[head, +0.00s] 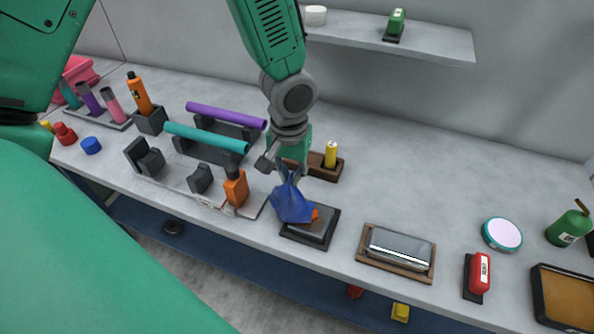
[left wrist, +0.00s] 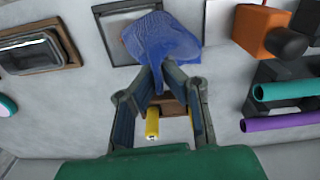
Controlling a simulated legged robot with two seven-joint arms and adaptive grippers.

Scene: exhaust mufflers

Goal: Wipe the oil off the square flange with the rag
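A blue rag (head: 291,204) hangs bunched from my left gripper (head: 288,174), whose fingers are closed on its upper end. In the left wrist view the rag (left wrist: 160,42) spreads beyond the two fingertips (left wrist: 162,80). Below it lies a dark-framed square plate (head: 308,233), which looks like the square flange. The rag covers its upper left part; its grey face (left wrist: 118,42) also shows in the left wrist view. An orange patch shows beside the rag's right edge; I cannot tell whether it is oil. Whether the rag touches the plate is unclear. My right gripper is not in view.
A yellow cylinder (head: 330,155) stands in a wooden holder behind. Teal (head: 206,138) and purple (head: 226,115) tubes lie on black stands at left.

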